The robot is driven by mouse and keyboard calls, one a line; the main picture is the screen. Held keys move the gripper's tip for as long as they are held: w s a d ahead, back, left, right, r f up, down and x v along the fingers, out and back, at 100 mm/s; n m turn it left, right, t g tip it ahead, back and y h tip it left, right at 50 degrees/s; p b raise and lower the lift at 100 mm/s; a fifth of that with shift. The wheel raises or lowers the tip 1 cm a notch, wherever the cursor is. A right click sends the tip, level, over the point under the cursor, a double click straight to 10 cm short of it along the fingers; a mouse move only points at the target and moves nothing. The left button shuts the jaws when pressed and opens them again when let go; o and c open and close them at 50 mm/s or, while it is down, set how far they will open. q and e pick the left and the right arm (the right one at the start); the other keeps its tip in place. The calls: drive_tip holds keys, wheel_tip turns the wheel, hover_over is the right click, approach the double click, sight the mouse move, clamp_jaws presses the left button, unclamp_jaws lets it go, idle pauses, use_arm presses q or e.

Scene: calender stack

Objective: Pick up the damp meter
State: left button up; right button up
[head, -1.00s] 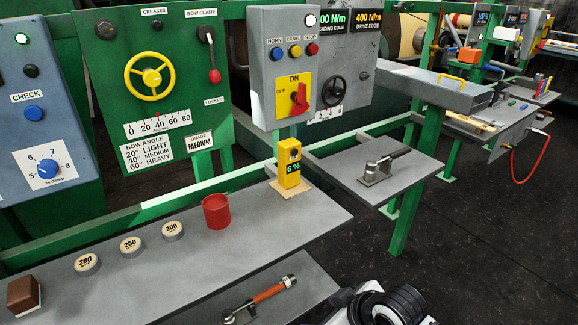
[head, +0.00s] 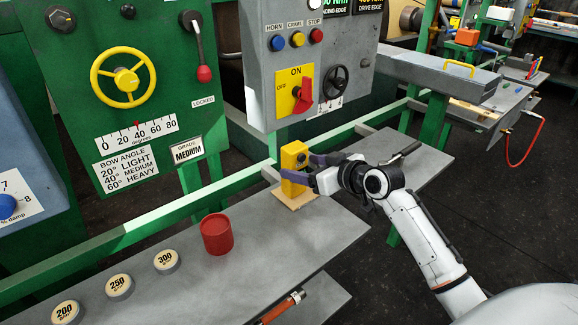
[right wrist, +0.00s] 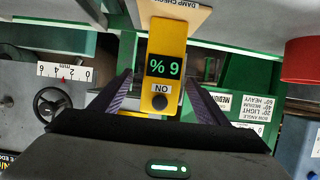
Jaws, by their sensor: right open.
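The damp meter (head: 294,165) is a yellow upright block standing on a small wooden plate (head: 296,199) on the grey shelf. In the right wrist view the damp meter (right wrist: 166,55) shows a green "6 %" display and an ON button. My right gripper (head: 292,168) is open, with its dark fingers reaching to the meter from the right. In the right wrist view the fingers of my right gripper (right wrist: 157,95) lie on either side of the meter's top part, with gaps between. My left gripper is not in view.
A red cup (head: 216,235) and several round weights (head: 166,261) stand on the grey shelf (head: 240,275) left of the meter. A grey control box (head: 290,70) with a red switch hangs behind it. A green rail (head: 150,230) runs along the back.

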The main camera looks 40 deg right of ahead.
drive_tip(key=shift+x, duration=0.9)
drive_tip(key=shift+a+r+x, duration=0.1)
drive_tip(key=shift+r+x, duration=0.05)
drive_tip(key=shift+x, duration=1.25)
drive_tip(key=shift+a+r+x, duration=0.15)
drive_tip(key=shift+x, duration=1.3)
drive_tip(key=shift+w, duration=0.1)
drive_tip(key=c, duration=1.4)
drive_tip(key=shift+r, duration=0.15)
drive_tip(key=shift+c, duration=0.5)
